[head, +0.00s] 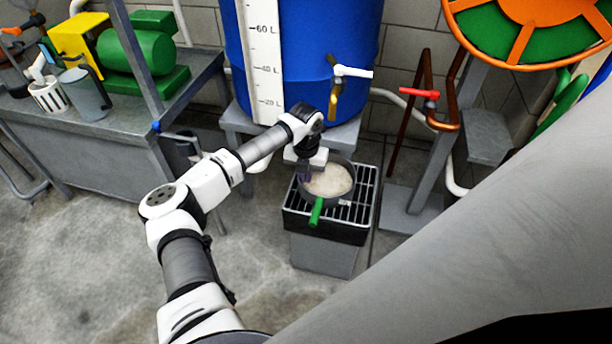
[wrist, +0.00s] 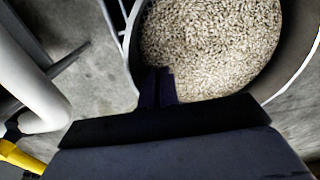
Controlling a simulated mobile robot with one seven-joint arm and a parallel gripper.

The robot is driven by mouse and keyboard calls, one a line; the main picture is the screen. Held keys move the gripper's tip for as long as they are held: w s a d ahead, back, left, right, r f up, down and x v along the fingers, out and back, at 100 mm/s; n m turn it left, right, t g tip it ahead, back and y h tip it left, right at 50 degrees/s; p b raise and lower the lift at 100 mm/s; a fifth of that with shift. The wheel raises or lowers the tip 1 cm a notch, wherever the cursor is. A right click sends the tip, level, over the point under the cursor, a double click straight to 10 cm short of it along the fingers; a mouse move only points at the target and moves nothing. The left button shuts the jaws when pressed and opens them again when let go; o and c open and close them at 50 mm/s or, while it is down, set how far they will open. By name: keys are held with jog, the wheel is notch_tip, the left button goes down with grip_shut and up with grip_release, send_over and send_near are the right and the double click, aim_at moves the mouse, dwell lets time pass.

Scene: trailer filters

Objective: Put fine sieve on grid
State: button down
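The fine sieve appears to be the round dark pan-like vessel (head: 349,191) with a green handle (head: 316,212); pale grains fill it, so its mesh is hidden. It sits over the black-framed grid (head: 361,212) of metal bars. Its wall (wrist: 296,62) and the grains show large in the wrist view. My gripper (head: 304,176) is at the left side of the sieve. In the wrist view its dark fingers (wrist: 157,75) are close together, overlapping the grains near the rim. I cannot tell whether they touch or grip the rim.
The grid tops a grey bin (head: 325,256). A blue tank (head: 300,60) stands behind, with a white-handled tap (head: 345,72). Copper pipes with a red valve handle (head: 420,93) are to the right. A grey bench (head: 130,125) is at left. The floor in front is clear.

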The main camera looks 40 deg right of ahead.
jog(key=c, duration=2.1)
grip_release()
jog(key=shift+f, duration=0.15)
jog(key=o, duration=0.5)
jog(key=shift+c, duration=0.2)
notch_tip(320, 180, up, 12)
jog(key=p, duration=0.1)
jog(key=shift+r, duration=0.2)
